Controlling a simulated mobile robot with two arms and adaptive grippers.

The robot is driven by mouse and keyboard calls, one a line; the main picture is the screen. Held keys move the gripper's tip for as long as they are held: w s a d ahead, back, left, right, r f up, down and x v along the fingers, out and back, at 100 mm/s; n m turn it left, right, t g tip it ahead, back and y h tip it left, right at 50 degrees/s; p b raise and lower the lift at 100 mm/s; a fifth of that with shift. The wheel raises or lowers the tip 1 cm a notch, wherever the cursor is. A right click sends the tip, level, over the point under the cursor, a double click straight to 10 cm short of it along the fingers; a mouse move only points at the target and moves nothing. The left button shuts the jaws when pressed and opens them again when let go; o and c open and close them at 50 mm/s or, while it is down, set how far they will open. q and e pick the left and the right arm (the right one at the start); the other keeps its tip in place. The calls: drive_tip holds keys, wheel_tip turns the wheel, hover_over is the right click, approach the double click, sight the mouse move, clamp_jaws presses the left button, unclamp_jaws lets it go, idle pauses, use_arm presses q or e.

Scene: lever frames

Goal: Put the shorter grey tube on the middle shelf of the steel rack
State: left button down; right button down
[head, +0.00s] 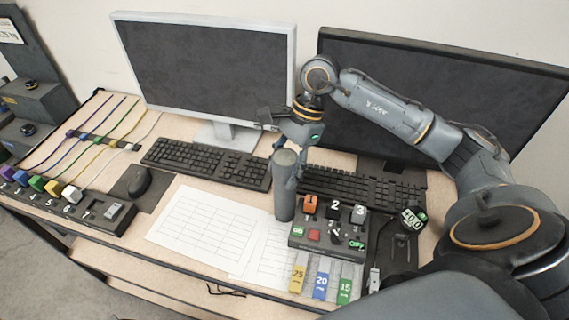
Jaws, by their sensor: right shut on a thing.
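A grey tube (284,190) stands upright near the middle of the head view, between the paper sheets and the control box. My right gripper (296,168) reaches down behind its upper part and is shut on it. I cannot tell whether the tube's lower end touches the desk. Only one grey tube shows, so its length cannot be compared with another. No steel rack that I can make out is in view. My left gripper is not in view.
Two monitors (205,70) and two keyboards (205,163) fill the back of the desk. A control box (327,226) with numbered switches is just right of the tube. Paper sheets (205,228) lie to its left. A mouse (139,182) and a numbered connector strip (90,212) are further left.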

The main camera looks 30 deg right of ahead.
drive_tip(key=shift+f, duration=0.3)
drive_tip(key=shift+f, duration=0.1)
drive_tip(key=shift+f, duration=0.1)
drive_tip(key=c, duration=0.6)
unclamp_jaws()
